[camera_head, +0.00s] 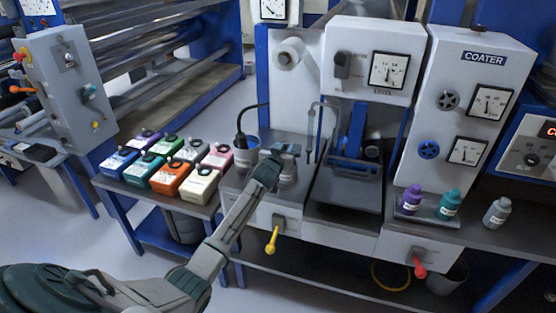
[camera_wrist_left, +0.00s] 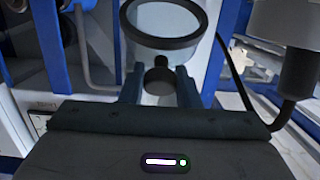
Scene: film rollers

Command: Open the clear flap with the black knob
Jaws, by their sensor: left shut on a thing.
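My left gripper (camera_head: 284,152) reaches over the grey bench beside the dark blue pot. In the left wrist view its two fingers stand on either side of a small black knob (camera_wrist_left: 158,76), shut on it. Just beyond the knob is a clear, round part with a thick black rim (camera_wrist_left: 165,43), which looks like the flap. Its clear face (camera_wrist_left: 160,17) shows pale grey behind it. I cannot tell how far the flap is tilted. In the head view the gripper largely hides the knob and flap. My right gripper is not in view.
The dark blue pot (camera_head: 246,150) with a black cable stands just left of my gripper. Several coloured boxes (camera_head: 170,178) sit on the left table. A yellow-handled lever (camera_head: 272,240) is below the bench front. Purple (camera_head: 411,200), teal (camera_head: 449,204) and grey (camera_head: 497,212) bottles stand right.

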